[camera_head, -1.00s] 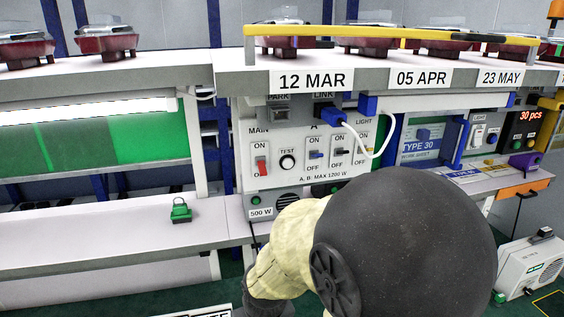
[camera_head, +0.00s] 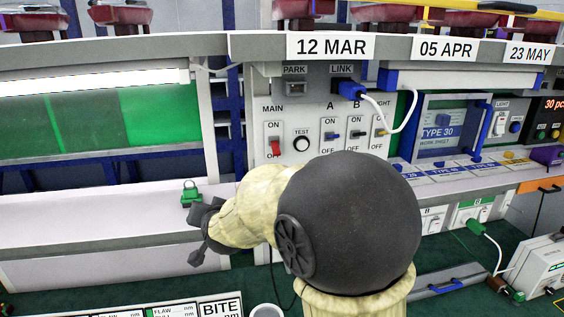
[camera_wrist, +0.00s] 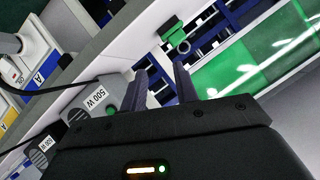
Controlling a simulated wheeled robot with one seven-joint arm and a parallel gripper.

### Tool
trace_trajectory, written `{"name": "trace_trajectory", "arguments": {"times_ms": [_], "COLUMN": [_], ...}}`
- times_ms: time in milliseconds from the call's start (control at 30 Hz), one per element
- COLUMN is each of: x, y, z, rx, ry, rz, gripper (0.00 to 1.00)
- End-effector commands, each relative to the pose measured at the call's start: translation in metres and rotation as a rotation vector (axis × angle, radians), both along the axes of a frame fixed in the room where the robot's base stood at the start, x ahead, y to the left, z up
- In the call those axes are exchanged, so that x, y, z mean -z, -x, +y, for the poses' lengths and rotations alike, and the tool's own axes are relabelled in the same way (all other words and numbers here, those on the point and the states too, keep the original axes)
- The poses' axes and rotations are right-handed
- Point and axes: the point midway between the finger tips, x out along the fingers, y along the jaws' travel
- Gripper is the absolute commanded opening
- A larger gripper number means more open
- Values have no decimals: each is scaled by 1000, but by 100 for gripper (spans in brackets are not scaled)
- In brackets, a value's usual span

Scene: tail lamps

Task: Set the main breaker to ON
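The main breaker (camera_head: 274,147) is a rocker switch under the label MAIN, at the left of the grey panel in the head view. ON is printed above it and OFF below. Its upper part is pale and its lower part red; I cannot tell its position for sure. My gripper (camera_head: 203,231) is left of and below the breaker, near the front of the bench. In the wrist view my gripper (camera_wrist: 160,88) has its two dark fingers apart with nothing between them. The breaker cannot be made out in the wrist view.
A green padlock-like object (camera_head: 191,194) stands on the white bench (camera_head: 90,225), close to my gripper. It also shows in the wrist view (camera_wrist: 173,30). The TEST button (camera_head: 301,144) and switches A (camera_head: 330,136) and B (camera_head: 356,134) sit right of the breaker. A white cable (camera_head: 405,122) hangs farther right.

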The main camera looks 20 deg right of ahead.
Motion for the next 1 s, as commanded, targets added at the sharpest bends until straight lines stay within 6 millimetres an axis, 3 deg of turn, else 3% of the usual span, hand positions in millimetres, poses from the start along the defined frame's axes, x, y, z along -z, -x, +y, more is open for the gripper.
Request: {"name": "trace_trajectory", "arguments": {"times_ms": [100,233,367,500,633,800,1000], "x": [-38,-84,-119,-139,-140,-123,-109], "y": [-41,-64,-69,-57,-33,7,37], "z": [8,7,0,-10,-17,-17,-11], "rx": [123,276,441,638,840,1116,1299], "ry": [-134,-291,-449,-610,-741,-857,-891], "rz": [-245,-499,-735,-963,-1149,-1344,-1441], "gripper": [30,30,30,30,30,30,30]}}
